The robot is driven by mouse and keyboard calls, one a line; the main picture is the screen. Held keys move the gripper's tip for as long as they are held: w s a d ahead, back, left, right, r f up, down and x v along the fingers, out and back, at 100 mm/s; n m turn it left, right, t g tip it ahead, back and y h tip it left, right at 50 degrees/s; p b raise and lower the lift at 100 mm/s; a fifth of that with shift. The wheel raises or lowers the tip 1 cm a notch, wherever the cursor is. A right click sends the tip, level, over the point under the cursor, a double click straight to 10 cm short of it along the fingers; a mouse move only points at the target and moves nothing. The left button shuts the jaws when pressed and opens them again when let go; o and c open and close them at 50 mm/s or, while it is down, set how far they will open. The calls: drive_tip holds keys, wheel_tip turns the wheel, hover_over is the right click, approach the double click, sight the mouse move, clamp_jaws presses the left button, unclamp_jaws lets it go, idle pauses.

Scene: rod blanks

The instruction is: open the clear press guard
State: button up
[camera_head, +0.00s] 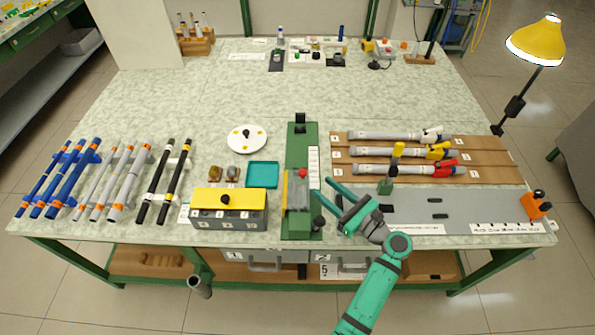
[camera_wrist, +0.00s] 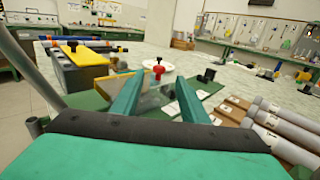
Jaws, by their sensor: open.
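The press (camera_head: 300,150) is a tall green frame in the middle of the front part of the table. Its clear guard (camera_head: 298,195) is a see-through panel low at the front, with a red knob (camera_head: 303,173) above it. In the wrist view the guard (camera_wrist: 150,98) shows faintly between my fingers, with the red knob (camera_wrist: 158,70) just beyond. My gripper (camera_head: 322,188) is open and empty, just right of the press, its fingers pointing left toward the guard. I cannot tell whether a finger touches the guard.
A yellow-topped grey box (camera_head: 230,199) stands left of the press. Rods on a brown rack (camera_head: 425,155) lie to the right, near a small yellow-topped green post (camera_head: 390,170). Blue, grey and black rods (camera_head: 65,180) lie at left.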

sight(306, 174)
drive_tip(key=x, duration=1)
drive_tip(key=shift+a, duration=0.1)
clamp_jaws()
